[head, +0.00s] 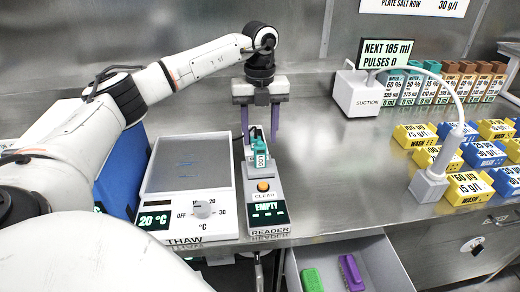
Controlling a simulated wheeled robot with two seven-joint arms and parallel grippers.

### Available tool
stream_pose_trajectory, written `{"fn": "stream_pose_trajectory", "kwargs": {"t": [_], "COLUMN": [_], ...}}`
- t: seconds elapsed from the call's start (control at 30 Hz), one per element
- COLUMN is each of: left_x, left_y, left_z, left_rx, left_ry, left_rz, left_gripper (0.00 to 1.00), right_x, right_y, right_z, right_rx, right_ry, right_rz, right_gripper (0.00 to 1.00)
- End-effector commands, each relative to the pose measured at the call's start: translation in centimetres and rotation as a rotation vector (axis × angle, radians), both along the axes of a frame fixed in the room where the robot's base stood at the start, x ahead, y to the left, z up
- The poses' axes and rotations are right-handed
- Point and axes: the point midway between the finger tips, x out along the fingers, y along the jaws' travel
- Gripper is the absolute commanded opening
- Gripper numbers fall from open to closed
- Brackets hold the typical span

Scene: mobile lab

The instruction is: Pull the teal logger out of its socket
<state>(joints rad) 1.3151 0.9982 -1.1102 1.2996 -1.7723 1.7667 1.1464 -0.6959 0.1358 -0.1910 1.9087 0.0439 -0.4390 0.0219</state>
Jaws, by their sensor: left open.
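The teal logger (260,150) stands upright in the socket of the narrow white reader (271,218). The reader has an orange button and a small screen that reads EMPTY. My left gripper (260,136) points down over the far end of the reader. Its two purple fingers are apart, one on each side of the logger's upper part. I cannot tell whether they touch it. The socket opening is hidden by the logger. My right gripper is not in view.
A white thaw plate (190,165) stands close left of the reader, with a blue block (121,178) beyond it. A suction unit (362,95) and labelled blocks fill the right. An open drawer (385,268) below holds green and purple items. Bench right of the reader is clear.

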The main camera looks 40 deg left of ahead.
Motion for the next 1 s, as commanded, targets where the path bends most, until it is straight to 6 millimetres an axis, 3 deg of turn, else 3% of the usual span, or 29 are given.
{"fn": "stream_pose_trajectory", "kwargs": {"t": [0.3, 0.53, 1.0], "left_x": [0.0, 0.0, 0.0], "left_y": [0.0, 0.0, 0.0], "left_z": [-4.8, -7.3, -8.1], "left_rx": [0.0, 0.0, -0.001], "left_ry": [-0.001, 0.001, -0.001], "left_rz": [0.0, 0.0, 0.0], "left_gripper": [0.45, 0.45, 0.45], "right_x": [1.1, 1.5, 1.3], "right_y": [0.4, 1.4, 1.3], "right_z": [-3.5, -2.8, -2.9], "right_rx": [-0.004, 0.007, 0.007], "right_ry": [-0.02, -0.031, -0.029], "right_rz": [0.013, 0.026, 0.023], "right_gripper": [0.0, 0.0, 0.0]}}
